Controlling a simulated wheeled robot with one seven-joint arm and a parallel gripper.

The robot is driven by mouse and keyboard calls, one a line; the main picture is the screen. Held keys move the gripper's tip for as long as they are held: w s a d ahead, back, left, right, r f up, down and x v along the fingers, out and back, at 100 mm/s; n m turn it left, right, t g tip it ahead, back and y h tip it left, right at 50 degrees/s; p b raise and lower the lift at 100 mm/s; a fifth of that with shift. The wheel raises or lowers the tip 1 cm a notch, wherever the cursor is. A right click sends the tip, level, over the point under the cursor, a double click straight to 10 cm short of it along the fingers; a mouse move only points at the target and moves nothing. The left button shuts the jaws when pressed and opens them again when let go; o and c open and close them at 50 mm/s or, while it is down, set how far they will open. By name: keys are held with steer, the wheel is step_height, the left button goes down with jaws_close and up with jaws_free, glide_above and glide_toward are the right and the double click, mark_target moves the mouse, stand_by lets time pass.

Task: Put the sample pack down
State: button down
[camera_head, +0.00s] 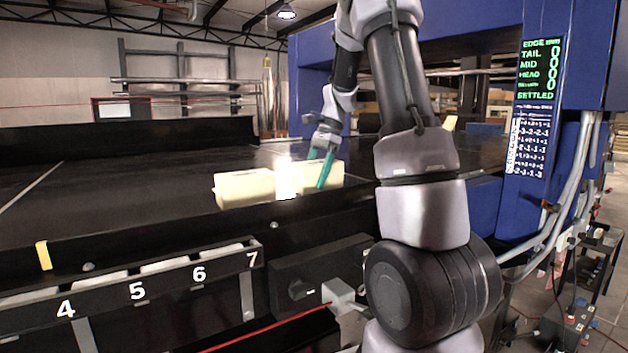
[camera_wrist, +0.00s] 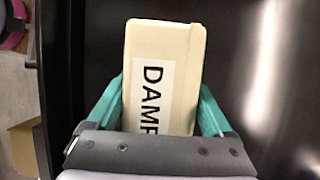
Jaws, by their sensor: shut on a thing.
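The sample pack (camera_head: 245,188) is a long cream block with a white label, lying level at the near edge of the black conveyor belt (camera_head: 110,190). In the wrist view the pack (camera_wrist: 165,45) shows "DAMP" lettering, with the rest hidden by the gripper body. My gripper (camera_head: 320,173) has teal fingers, one on each side of the pack near its right end in the head view, and is shut on it. The pack is at or just above the belt surface; I cannot tell whether it touches.
A black rail with numbered slots (camera_head: 160,268) runs along the front. A blue frame (camera_head: 470,40) spans the belt behind my arm, with a green-lettered display (camera_head: 541,68) at right. The belt is clear to the left of the pack. A dark control box (camera_head: 318,280) sits below.

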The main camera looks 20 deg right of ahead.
steer(key=shift+f, duration=0.35)
steer(key=shift+f, duration=0.15)
jaws_free()
